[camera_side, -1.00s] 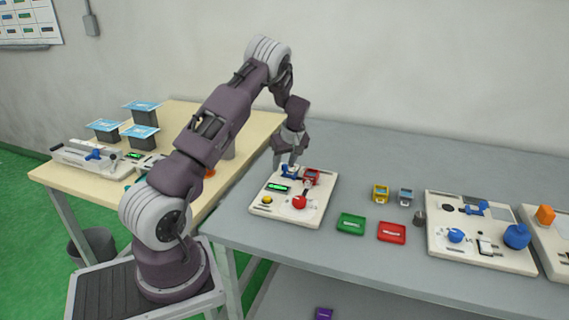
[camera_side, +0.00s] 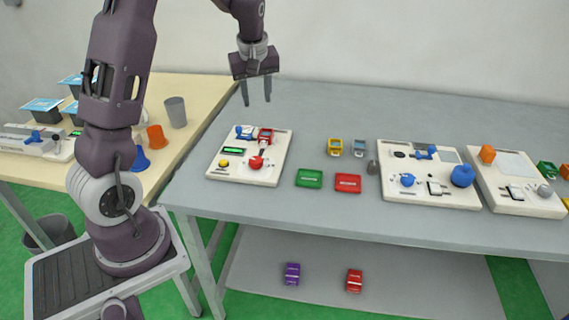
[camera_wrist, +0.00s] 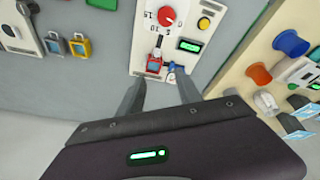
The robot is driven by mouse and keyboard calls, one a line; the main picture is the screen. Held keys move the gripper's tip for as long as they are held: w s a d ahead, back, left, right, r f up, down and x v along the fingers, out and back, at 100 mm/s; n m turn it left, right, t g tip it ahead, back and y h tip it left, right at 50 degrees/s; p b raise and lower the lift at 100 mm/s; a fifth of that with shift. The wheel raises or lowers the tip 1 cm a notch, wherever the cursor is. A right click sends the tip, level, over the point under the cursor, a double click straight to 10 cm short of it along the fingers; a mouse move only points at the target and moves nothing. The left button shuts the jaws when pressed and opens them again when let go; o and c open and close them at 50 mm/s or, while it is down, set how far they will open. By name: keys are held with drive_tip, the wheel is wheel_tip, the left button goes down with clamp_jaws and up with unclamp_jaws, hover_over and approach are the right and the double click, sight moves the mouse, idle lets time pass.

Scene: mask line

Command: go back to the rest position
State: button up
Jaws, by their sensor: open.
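My gripper (camera_side: 257,92) is open and empty, raised above the back of the grey table (camera_side: 310,118) in the side view. Its two fingers point down and stand apart. Below and in front of it lies a white panel (camera_side: 226,170) with a red knob, a yellow button, a green display, a red part and a blue part. In the wrist view my two fingers (camera_wrist: 160,95) stand apart, with the panel (camera_wrist: 181,18) beyond them. The fingers look clear of the panel.
Other panels (camera_side: 430,191) stand farther right. A wooden table (camera_side: 190,92) with cups is at left. The back of the grey table is clear.

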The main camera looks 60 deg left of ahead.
drive_tip(key=s+d+r+m+t+h, duration=0.1)
drive_tip(key=s+d+r+m, duration=0.25)
drive_tip(key=d, duration=0.35)
drive_tip(key=s+d+r+m+t+h, duration=0.1)
drive_tip(key=s+d+r+m, duration=0.15)
drive_tip(key=d+r, duration=0.4)
drive_tip(key=s+d+f+m+t+h, duration=0.1)
drive_tip(key=s+d+m, duration=0.7)
drive_tip(key=s+d, duration=0.5)
drive_tip(key=s, duration=0.5)
drive_tip(key=shift+d+f+m+t, duration=0.25)
drive_tip(key=shift+m+t, duration=0.05)
drive_tip(key=shift+t, duration=0.1)
